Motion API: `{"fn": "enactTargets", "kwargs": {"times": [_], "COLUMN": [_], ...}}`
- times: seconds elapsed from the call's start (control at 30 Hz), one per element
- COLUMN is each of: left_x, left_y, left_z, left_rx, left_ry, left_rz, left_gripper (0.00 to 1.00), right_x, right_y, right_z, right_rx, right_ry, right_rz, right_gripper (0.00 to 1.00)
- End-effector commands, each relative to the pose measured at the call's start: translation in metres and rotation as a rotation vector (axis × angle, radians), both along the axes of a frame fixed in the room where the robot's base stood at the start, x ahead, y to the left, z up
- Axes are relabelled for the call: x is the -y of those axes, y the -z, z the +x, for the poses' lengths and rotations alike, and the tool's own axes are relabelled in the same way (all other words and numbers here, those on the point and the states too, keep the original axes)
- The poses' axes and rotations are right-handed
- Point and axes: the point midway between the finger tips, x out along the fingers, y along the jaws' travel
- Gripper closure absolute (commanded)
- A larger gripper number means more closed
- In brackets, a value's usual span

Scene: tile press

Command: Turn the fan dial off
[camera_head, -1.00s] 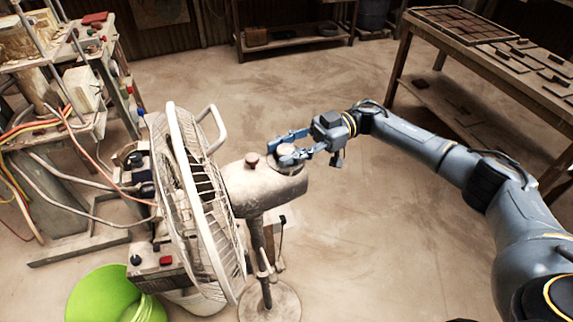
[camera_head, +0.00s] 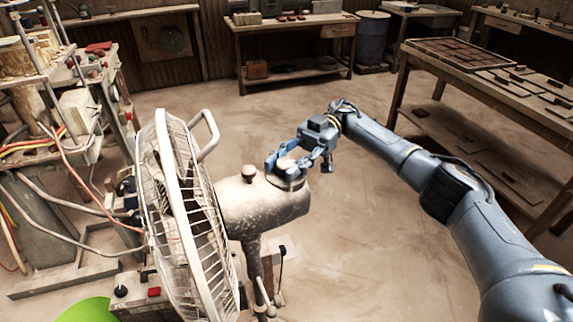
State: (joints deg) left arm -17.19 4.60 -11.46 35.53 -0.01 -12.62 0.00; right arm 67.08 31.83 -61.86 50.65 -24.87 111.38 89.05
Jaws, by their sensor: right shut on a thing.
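The standing fan (camera_head: 262,204) is at the left centre, its round cage (camera_head: 190,215) facing left and its pale motor housing to the right of it. A round dial (camera_head: 288,172) sits on top of the housing near its back end. My right gripper (camera_head: 287,168) comes in from the right and is shut on the dial, its blue fingers on either side. The fingers partly hide the dial, so its setting cannot be read. My left gripper is not in view.
A machine with hoses and cables (camera_head: 60,150) stands at the left. A green tub (camera_head: 86,311) is at the bottom left. A wooden table with tiles (camera_head: 490,75) is at the right, and a workbench (camera_head: 290,40) is at the back. The floor between is clear.

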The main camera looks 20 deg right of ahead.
Motion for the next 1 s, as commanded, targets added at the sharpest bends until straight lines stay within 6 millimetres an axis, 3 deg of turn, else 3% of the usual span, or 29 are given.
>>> {"fn": "enactTargets", "kwargs": {"times": [0.17, 0.2, 0.3, 0.67, 0.77, 1.0], "left_x": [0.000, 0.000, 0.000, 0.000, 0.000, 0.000], "left_y": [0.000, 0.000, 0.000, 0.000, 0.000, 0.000], "left_z": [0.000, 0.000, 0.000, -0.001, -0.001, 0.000], "left_rx": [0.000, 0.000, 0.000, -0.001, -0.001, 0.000], "left_ry": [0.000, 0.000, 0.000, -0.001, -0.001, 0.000], "left_rz": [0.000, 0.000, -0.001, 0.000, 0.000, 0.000], "left_gripper": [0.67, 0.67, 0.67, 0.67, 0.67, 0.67], "right_x": [-0.001, -0.001, -0.001, 0.000, 0.000, -0.001], "right_y": [0.000, 0.000, 0.000, -0.003, -0.014, -0.061], "right_z": [-0.001, -0.001, 0.000, 0.000, 0.000, 0.000], "right_rx": [0.000, 0.000, 0.000, 0.002, 0.002, 0.005], "right_ry": [-0.002, -0.002, -0.002, 0.000, 0.000, -0.001], "right_rz": [0.001, 0.001, 0.001, 0.001, 0.002, 0.002], "right_gripper": [0.96, 0.60, 0.40, 0.40, 0.40, 0.40]}}
